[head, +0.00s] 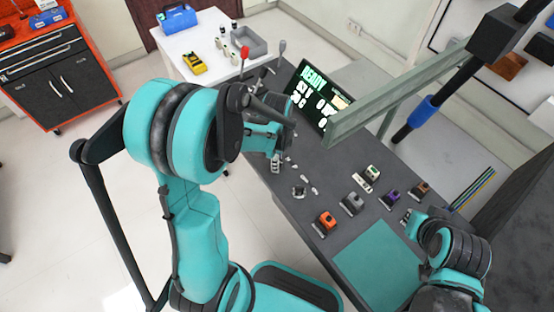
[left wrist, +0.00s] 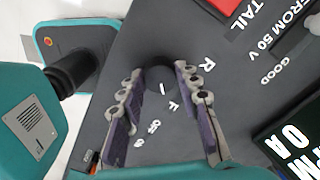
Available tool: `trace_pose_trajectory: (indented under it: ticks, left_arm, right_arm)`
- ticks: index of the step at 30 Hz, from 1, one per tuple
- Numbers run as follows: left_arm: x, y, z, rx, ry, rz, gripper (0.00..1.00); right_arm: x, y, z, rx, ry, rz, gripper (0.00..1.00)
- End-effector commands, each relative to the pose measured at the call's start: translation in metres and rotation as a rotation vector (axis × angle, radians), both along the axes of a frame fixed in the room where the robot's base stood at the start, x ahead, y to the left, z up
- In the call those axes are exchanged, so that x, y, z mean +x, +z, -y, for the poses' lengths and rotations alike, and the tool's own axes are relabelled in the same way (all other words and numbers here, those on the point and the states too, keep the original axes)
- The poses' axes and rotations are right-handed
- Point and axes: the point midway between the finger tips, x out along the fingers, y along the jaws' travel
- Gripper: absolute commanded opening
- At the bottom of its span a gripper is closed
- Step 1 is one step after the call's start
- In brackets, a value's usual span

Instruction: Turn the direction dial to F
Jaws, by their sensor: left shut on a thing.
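The direction dial (left wrist: 156,78) is a dark round knob on the grey panel, seen in the left wrist view. A short white line on it points toward the white letter F (left wrist: 172,105); the letter R (left wrist: 207,64) is to the right. My left gripper (left wrist: 158,74) is shut on the dial, one finger on each side. In the head view my left gripper (head: 276,160) is over the far left part of the bench, and its own arm hides the dial. My right gripper (head: 408,217) is low at the right, apart from the dial; its fingers are too small to judge.
A dark screen reading READY (head: 318,92) stands behind the panel. Levers with red and grey knobs (head: 282,46) rise nearby. Several small coloured blocks, including an orange one (head: 325,222), sit on the bench beside a teal mat (head: 375,268). A grey-green beam (head: 395,98) crosses above.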

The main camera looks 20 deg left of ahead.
Motion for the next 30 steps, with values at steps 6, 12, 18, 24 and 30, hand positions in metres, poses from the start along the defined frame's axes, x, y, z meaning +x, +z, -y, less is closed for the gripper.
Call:
trace_pose_trajectory:
  ticks: [6,12,18,24,30]
  left_arm:
    - [0.000,0.000,0.000,0.000,-0.001,0.000,0.04]
    - [0.000,0.000,0.000,0.000,0.000,0.000,0.54]
    - [0.000,0.000,0.000,0.000,0.000,0.000,0.54]
    - [0.000,0.020,0.000,0.000,0.001,0.000,0.54]
    - [-0.001,0.064,0.000,0.000,0.000,0.000,0.54]
  right_arm:
    - [0.000,0.000,0.000,0.000,0.000,0.000,0.00]
    - [0.000,0.000,0.000,0.000,0.000,0.000,0.00]
    - [0.000,0.000,0.000,0.000,0.000,0.000,0.00]
    - [0.000,0.000,0.000,0.000,0.000,0.000,0.00]
    - [0.000,0.000,0.000,0.000,0.000,0.000,0.00]
